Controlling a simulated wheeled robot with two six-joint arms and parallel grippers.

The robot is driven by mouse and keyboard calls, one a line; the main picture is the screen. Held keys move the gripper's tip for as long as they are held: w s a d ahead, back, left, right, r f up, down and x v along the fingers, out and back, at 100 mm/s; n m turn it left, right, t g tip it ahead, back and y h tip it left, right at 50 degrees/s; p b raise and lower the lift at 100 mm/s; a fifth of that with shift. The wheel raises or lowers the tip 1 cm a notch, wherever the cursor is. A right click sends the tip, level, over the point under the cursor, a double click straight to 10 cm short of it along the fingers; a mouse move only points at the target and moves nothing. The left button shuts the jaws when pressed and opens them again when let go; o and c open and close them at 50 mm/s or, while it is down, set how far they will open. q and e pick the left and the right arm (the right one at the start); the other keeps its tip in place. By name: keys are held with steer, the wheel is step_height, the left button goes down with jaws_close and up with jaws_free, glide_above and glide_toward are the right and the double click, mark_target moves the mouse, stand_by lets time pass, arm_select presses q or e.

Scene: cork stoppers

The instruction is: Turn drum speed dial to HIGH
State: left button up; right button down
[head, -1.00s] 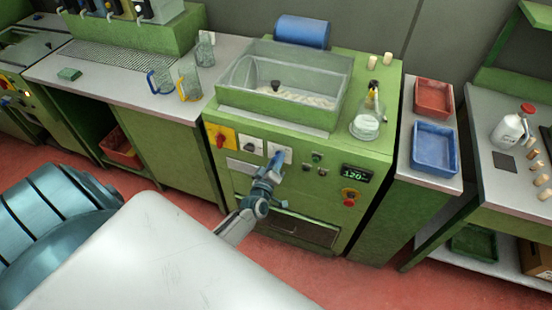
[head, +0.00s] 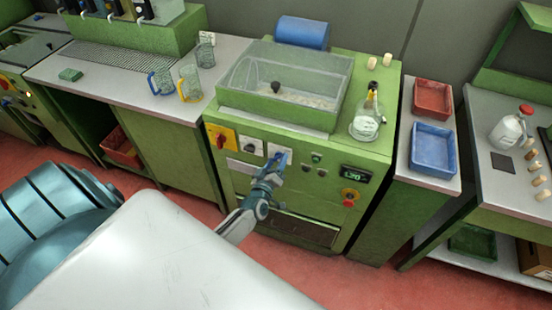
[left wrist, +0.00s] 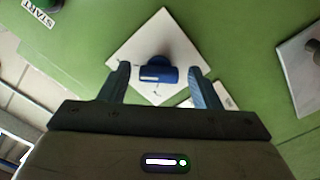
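The drum speed dial is a blue knob (left wrist: 158,73) with a pale pointer mark, on a white plate (left wrist: 160,40) in the left wrist view. My left gripper (left wrist: 159,70) is open, with one finger on each side of the knob and a visible gap on both sides. In the head view my left gripper (head: 280,160) is at the green machine's front (head: 330,215) and covers most of the dial and part of its plate. The plate's printed marks are not readable. My right gripper does not show.
Left of the dial are a white plate with a dark knob (head: 251,146) and a yellow plate with a red switch (head: 221,138). To the right are small buttons (head: 317,157), a lit display (head: 356,173) and a red stop button (head: 349,197). A glass flask (head: 368,118) stands on top.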

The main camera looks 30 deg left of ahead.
arm_select(q)
steer(key=b+v, duration=0.1)
steer(key=v, duration=0.9)
steer(key=shift+s+b, duration=0.35)
steer(key=shift+b, duration=0.05)
steer(key=shift+d, duration=0.15)
steer(key=s+d+f+m+g+h+b, duration=0.15)
steer(key=s+f+m+g, duration=0.35)
steer(key=f, duration=0.9)
steer(key=s+d+f+m+g+h+b, duration=0.1)
steer(key=s+f+g+h, duration=0.1)
steer(key=s+f, duration=0.85)
steer(key=s+f+m+g+b, duration=0.1)
steer(key=s+f+m+g, duration=0.2)
steer(key=s+f, duration=0.7)
steer(key=s+f+m+g+b, duration=0.1)
steer(key=s+f+m+g, duration=0.1)
steer(key=s+f+g, duration=0.4)
steer(key=s+f, duration=0.4)
steer(key=s, duration=0.4)
steer(key=shift+s+f+m, duration=0.25)
steer(key=shift+s+m, duration=0.1)
steer(key=shift+m, duration=0.05)
steer(key=shift+w+d, duration=0.1)
